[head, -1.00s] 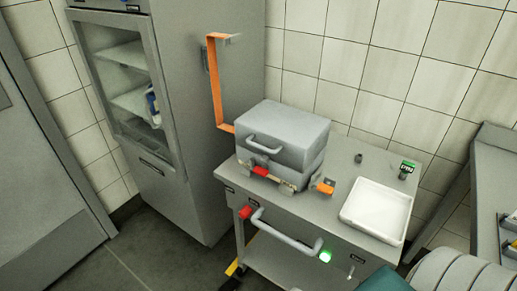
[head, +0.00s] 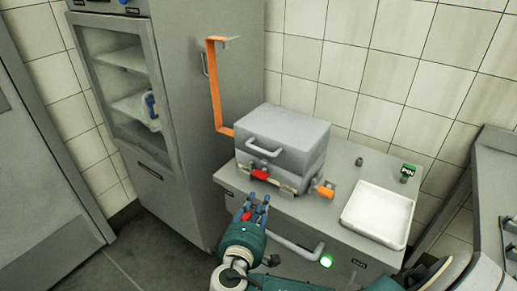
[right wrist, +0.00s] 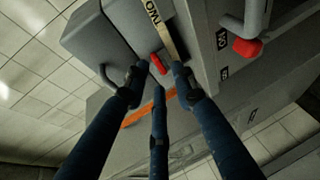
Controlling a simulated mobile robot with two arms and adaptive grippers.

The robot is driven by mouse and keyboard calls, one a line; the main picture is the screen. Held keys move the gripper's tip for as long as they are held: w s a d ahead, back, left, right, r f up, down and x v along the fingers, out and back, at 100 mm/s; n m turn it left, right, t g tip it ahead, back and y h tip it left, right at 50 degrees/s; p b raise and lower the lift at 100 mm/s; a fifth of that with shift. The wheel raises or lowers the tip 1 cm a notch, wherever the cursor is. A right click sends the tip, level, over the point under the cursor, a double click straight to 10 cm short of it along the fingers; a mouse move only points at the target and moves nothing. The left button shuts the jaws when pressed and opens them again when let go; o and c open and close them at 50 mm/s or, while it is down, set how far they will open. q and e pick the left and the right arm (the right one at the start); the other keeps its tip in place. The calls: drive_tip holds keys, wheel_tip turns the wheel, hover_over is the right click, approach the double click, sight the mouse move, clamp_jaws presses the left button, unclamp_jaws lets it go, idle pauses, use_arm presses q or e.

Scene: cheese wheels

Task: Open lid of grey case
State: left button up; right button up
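The grey case (head: 290,130) sits on the metal cart with its lid down. A grey handle (head: 264,150) and a red latch (head: 261,174) are on its front. In the right wrist view the red latch (right wrist: 158,64) and the case handle (right wrist: 108,78) also show. My right gripper (head: 256,203) is just in front of and below the case front. Its three dark blue fingers are spread, with nothing between them; in the right wrist view the fingertips (right wrist: 160,80) surround the area near the latch without visibly gripping it. My left gripper is not in view.
The cart (head: 341,173) carries a white tray (head: 352,218) right of the case and has a front rail handle (head: 296,248). An orange strip (head: 217,90) rises behind the case's left side. A tall grey cabinet (head: 225,70) stands left. An orange piece (head: 326,190) sits at the case's right.

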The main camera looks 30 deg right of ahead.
sight(258, 150)
drive_tip(key=w+r+n+t+h, duration=0.1)
drive_tip(key=w+r+t+h, duration=0.25)
drive_tip(key=r, duration=0.45)
drive_tip(key=shift+y, duration=0.35)
drive_tip(key=p+x, duration=0.2)
drive_tip(key=x, duration=0.7)
drive_tip(key=shift+d, duration=0.15)
drive_tip(key=shift+w+d, duration=0.5)
drive_tip(key=shift+w, duration=0.05)
drive_tip(key=shift+f, duration=0.1)
clamp_jaws()
